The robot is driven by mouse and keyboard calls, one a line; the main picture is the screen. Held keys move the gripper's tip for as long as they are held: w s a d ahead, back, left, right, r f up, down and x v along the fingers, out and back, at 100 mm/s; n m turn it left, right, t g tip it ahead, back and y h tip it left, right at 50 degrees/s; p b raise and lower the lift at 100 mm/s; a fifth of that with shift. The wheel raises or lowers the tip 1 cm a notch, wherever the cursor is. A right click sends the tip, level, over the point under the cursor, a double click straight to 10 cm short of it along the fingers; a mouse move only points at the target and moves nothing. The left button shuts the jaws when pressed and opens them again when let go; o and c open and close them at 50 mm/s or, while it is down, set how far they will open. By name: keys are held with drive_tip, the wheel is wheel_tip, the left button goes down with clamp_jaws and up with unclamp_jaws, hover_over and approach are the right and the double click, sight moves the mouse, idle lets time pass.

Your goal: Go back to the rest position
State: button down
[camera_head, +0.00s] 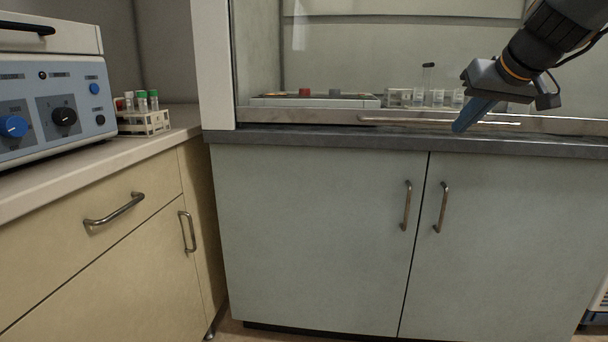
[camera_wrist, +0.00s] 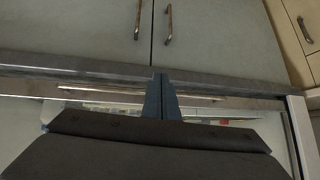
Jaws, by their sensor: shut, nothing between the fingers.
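My gripper (camera_head: 459,129) hangs at the upper right of the head view, its blue fingers pointing down and to the left in front of the fume hood's bench edge. The fingers are shut with nothing between them. In the wrist view my gripper (camera_wrist: 159,76) also shows its blue fingers together in the middle, over the bench edge and the cabinet doors. No object is held.
A fume hood with a dark bench edge (camera_head: 330,138) stands above grey cabinet doors (camera_head: 310,230). Inside are a flat device (camera_head: 315,101) and several clear vials (camera_head: 437,97). At left, a blue-knobbed instrument (camera_head: 50,100) and a tube rack (camera_head: 145,123) sit on a counter.

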drive_tip(key=s+a+f+n+g+y, duration=0.1)
drive_tip(key=s+a+f+n+g, duration=0.3)
drive_tip(key=a+f, duration=0.8)
drive_tip(key=s+a+f+g+y, duration=0.15)
drive_tip(key=s+a+f, duration=0.5)
drive_tip(key=a, duration=0.85)
drive_tip(key=s+a+f+n+g+h, duration=0.1)
drive_tip(key=s+a+f+n+g, duration=0.1)
drive_tip(key=s+a+f, duration=0.5)
drive_tip(key=s+a+f+n+g+h, duration=0.25)
drive_tip(key=s+f, duration=0.55)
drive_tip(key=s, duration=0.6)
drive_tip(key=d+r+m+p, duration=0.4)
drive_tip(key=d+r+p, duration=0.6)
drive_tip(key=r+p, duration=0.3)
drive_tip(key=d+r+m+p, duration=0.4)
drive_tip(key=d+r+p, duration=0.7)
drive_tip(key=r+p, duration=0.3)
drive_tip(key=shift+w+t+p, duration=0.25)
drive_tip(key=shift+t+p, duration=0.15)
drive_tip(key=shift+p, duration=0.25)
